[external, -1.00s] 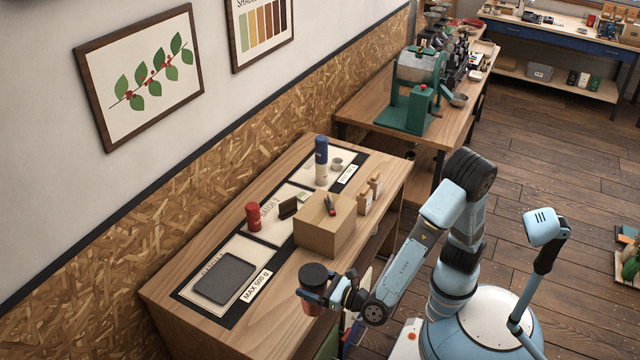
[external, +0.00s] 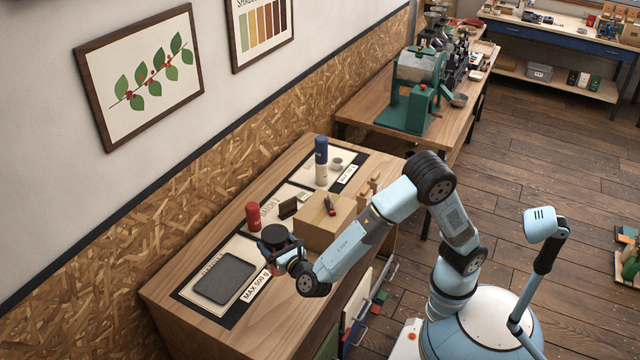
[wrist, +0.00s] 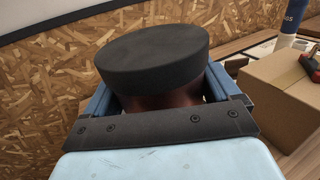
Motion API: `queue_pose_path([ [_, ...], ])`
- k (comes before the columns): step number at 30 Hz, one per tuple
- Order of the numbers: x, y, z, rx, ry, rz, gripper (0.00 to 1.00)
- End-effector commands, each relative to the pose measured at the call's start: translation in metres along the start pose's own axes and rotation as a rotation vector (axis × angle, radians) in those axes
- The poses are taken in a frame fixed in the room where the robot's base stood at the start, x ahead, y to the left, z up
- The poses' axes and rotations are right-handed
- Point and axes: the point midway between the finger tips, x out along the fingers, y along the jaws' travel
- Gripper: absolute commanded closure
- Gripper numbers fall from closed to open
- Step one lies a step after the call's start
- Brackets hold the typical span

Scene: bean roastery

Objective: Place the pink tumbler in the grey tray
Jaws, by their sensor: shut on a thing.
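The tumbler has a wide black lid (external: 275,235) and a dull reddish-pink body, which shows dark between the jaws in the wrist view (wrist: 165,99). My gripper (external: 279,252) is shut around its body and holds it upright. Most of the body is hidden by the jaws. The grey tray (external: 225,279) is a flat dark-grey rectangle on the near left of the table, and nothing is in it. My gripper is to the right of the tray in the external view; its height over the table is hard to tell.
A cardboard box (external: 325,222) with a red and black tool (external: 329,205) on top stands right of my gripper. A red canister (external: 253,216) stands behind it. A blue-and-white bottle (external: 321,160) is farther back. The table's near-left corner is clear.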

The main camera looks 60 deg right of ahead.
Motion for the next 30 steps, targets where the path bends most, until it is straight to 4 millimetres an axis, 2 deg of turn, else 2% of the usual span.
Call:
queue_pose_path([
  [1, 0.017, -0.002, 0.000, 0.001, 0.000, -0.033, 0.70],
  [6, 0.052, -0.007, -0.001, 0.001, 0.005, -0.106, 0.70],
  [13, 0.073, -0.006, -0.005, 0.000, 0.008, -0.140, 0.70],
  [26, 0.125, 0.052, -0.041, 0.000, 0.008, -0.140, 0.70],
  [30, 0.138, 0.066, -0.060, -0.002, 0.009, -0.139, 0.70],
])
